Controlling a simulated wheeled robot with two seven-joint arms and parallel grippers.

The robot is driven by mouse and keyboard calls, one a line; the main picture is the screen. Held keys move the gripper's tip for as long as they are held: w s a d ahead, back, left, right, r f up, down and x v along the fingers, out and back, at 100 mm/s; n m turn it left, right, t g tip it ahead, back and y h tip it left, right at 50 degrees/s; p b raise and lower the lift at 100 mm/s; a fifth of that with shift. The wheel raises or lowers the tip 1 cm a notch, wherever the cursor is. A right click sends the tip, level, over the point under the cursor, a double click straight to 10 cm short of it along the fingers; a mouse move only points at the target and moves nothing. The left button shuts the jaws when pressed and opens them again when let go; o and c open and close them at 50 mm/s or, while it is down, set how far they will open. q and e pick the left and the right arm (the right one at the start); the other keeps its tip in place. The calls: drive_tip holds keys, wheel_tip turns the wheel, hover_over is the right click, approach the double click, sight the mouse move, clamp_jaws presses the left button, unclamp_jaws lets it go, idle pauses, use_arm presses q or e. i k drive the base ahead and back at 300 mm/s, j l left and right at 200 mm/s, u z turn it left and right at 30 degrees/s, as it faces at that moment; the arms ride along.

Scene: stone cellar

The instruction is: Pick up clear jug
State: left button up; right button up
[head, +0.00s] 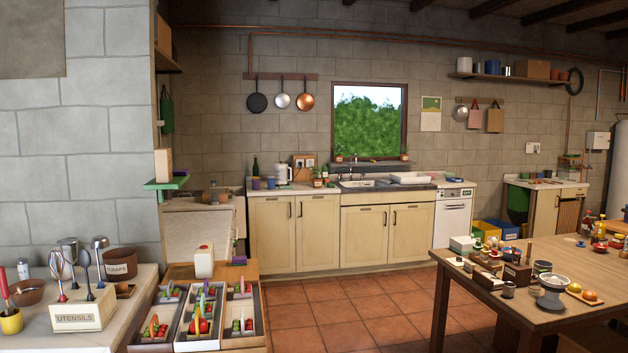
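I cannot make out a jug that is plainly clear. A pale jug-shaped vessel with a handle (283,174) stands upright on the far counter (262,189), left of the sink; at this size I cannot tell whether it is see-through. A white jug with a red cap (204,262) stands upright at the back of the wooden surface in the left foreground. It looks opaque. Neither of my grippers is in the head view.
Open trays of small coloured items (200,316) and a utensils box (78,317) fill the left foreground. A crowded wooden table (480,306) stands at right. Tiled floor (345,311) lies open between them and the far cabinets. A sink (357,184) sits under the window.

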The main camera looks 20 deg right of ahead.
sight(311, 177)
drive_tip(key=i+l+z, duration=0.3)
drive_tip(key=i, duration=0.35)
drive_tip(key=i+l+z, duration=0.3)
drive_tip(key=i, duration=0.4)
drive_tip(key=i+z, duration=0.25)
drive_tip(key=i, duration=2.25)
drive_tip(key=i+l, duration=0.1)
drive_tip(key=i, duration=3.55)
drive_tip(key=i+u, duration=0.2)
drive_tip(key=i, duration=0.25)
drive_tip(key=i+j+z, duration=0.1)
drive_tip(key=i+j, duration=0.2)
drive_tip(key=i+j+z, duration=0.15)
drive_tip(key=i+j, duration=0.15)
drive_tip(key=j, duration=0.15)
drive_tip(key=i+j+z, duration=0.1)
drive_tip(key=i+j, duration=0.2)
drive_tip(key=i+j+z, duration=0.1)
drive_tip(key=i+j, duration=0.15)
drive_tip(key=j, duration=0.3)
